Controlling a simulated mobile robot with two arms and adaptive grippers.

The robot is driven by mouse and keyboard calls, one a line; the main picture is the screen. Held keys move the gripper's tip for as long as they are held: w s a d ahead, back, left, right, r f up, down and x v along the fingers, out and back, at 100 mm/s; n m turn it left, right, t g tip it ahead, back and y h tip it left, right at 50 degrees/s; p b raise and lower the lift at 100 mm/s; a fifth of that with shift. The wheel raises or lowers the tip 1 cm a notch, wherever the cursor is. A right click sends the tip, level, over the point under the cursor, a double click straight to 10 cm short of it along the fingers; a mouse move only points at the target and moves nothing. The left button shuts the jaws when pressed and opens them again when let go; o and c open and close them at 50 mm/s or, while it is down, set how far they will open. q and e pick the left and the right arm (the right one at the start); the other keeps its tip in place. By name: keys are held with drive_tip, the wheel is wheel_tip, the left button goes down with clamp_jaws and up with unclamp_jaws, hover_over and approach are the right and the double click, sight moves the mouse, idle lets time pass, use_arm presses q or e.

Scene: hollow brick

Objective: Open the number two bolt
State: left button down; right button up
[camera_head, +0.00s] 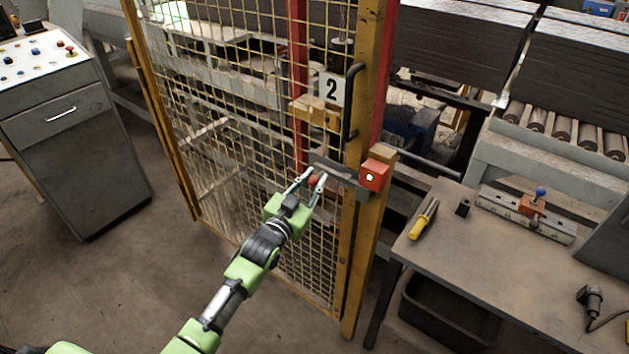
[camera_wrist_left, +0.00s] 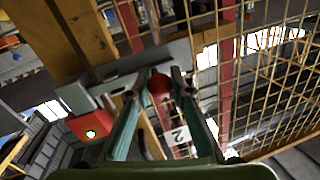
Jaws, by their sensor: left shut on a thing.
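The number two bolt (camera_head: 338,172) is a grey bar across the edge of the yellow mesh gate (camera_head: 230,110), below the sign with the 2 (camera_head: 332,89). Its red knob (camera_wrist_left: 159,83) shows between the fingers in the left wrist view. My left gripper (camera_head: 314,180) is shut on the knob, with a finger on each side. A red box (camera_head: 374,175) with a lit pale-green lamp sits on the post right of the bolt. It also shows in the left wrist view (camera_wrist_left: 91,126). My right gripper is not in view.
A black handle (camera_head: 351,102) stands on the gate edge above the bolt. A control cabinet (camera_head: 75,130) stands at the left. The floor before the gate is clear.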

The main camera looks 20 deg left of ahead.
use_arm(q)
drive_tip(key=a, duration=0.1)
drive_tip(key=w+a, duration=0.1)
drive_tip(key=a, duration=0.1)
drive_tip(key=shift+w+a, duration=0.1)
drive_tip(key=shift+a, duration=0.05)
drive_tip(key=c, duration=1.8)
unclamp_jaws()
drive_tip(key=s, duration=0.4)
drive_tip(key=s+a, duration=0.1)
drive_tip(key=s, duration=0.7)
drive_tip(key=shift+a, duration=0.3)
